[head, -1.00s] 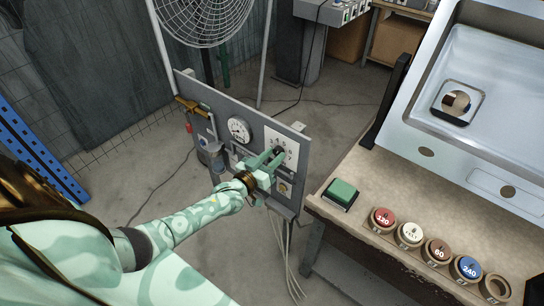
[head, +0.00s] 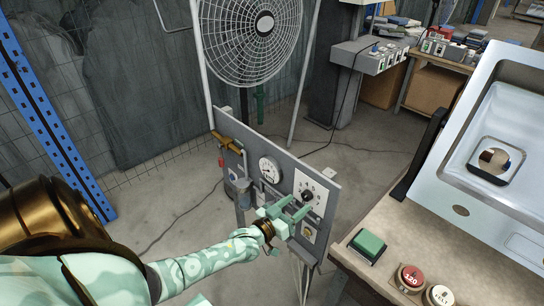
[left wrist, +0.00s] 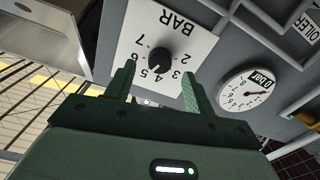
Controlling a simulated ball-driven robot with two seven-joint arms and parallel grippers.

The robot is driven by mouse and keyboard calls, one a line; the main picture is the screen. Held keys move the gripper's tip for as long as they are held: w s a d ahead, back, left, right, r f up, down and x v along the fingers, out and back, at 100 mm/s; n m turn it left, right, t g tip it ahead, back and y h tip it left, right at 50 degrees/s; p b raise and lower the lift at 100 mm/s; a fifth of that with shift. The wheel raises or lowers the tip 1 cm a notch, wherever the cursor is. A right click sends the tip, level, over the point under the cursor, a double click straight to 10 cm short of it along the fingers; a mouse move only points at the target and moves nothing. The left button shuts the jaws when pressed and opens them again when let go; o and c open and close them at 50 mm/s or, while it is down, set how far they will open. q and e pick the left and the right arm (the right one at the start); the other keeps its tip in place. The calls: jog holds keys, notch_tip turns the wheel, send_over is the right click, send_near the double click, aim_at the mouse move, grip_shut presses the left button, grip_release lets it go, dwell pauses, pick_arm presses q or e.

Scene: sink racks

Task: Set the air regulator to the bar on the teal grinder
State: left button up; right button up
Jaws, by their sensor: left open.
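The air regulator's black knob (head: 307,196) sits on a white dial plate (head: 319,186) on a grey panel. In the left wrist view the knob (left wrist: 160,61) is ringed by numbers and the word BAR; its pale mark seems to point near 5, but is too small to be sure. My left gripper (head: 296,207) is open and empty in front of the plate. In the left wrist view its fingers (left wrist: 158,80) stand apart, one toward each side of the knob; I cannot tell their depth. No teal grinder is recognisable. My right gripper is not in view.
A round gauge (head: 268,169) is left of the dial; it also shows in the wrist view (left wrist: 252,88). A fan (head: 250,40) stands behind the panel. A workbench at right holds a green block (head: 367,245), a red 120 disc (head: 410,277) and a sink (head: 500,130).

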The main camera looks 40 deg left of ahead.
pick_arm(q)
jog(key=s+a+p, duration=0.1)
jog(key=s+p, duration=0.1)
jog(key=s, duration=1.1)
jog(key=shift+s, duration=0.3)
